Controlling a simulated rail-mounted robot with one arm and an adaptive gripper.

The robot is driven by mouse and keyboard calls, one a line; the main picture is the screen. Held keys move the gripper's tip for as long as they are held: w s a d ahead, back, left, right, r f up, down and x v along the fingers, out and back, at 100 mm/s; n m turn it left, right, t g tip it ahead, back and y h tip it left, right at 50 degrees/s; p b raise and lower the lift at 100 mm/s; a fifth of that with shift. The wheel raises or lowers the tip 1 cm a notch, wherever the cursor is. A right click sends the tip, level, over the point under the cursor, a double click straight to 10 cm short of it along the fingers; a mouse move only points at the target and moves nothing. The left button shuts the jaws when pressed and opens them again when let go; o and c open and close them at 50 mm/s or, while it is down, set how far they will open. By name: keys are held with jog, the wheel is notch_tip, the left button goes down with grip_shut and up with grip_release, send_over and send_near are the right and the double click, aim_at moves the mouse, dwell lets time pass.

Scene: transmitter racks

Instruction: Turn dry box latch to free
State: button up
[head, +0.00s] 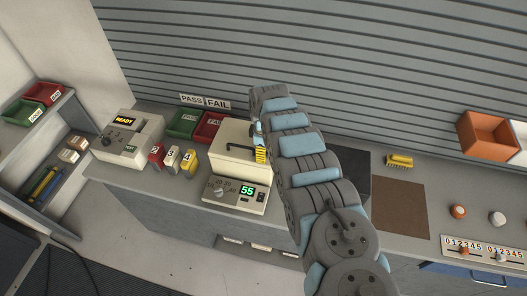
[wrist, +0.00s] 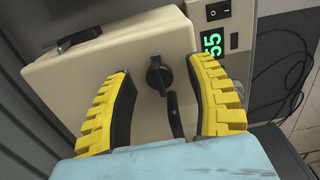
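The dry box (head: 228,157) is a cream box with a dark handle on top, standing on the bench left of my arm in the head view. In the wrist view, the dry box (wrist: 60,78) fills much of the picture. Its latch (wrist: 159,76) is a round black knob with a raised grip. A black curved bar (wrist: 174,114) is just below the knob. My gripper (wrist: 158,68) is open, with yellow-ribbed fingers on either side of the knob. A gap shows on both sides. In the head view, my gripper (head: 261,155) is at the box and hides the latch.
A unit with a green "55" display (head: 236,192) stands in front of the box. Red, white and yellow blocks (head: 172,159) and a "READY" unit (head: 128,135) stand to the left. Green (head: 184,122) and red (head: 208,126) bins are behind. A brown mat (head: 400,208) lies right.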

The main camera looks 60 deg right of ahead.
jog(key=shift+r, duration=0.1)
notch_tip(320, 180, up, 12)
dwell(1.2)
dwell(0.6)
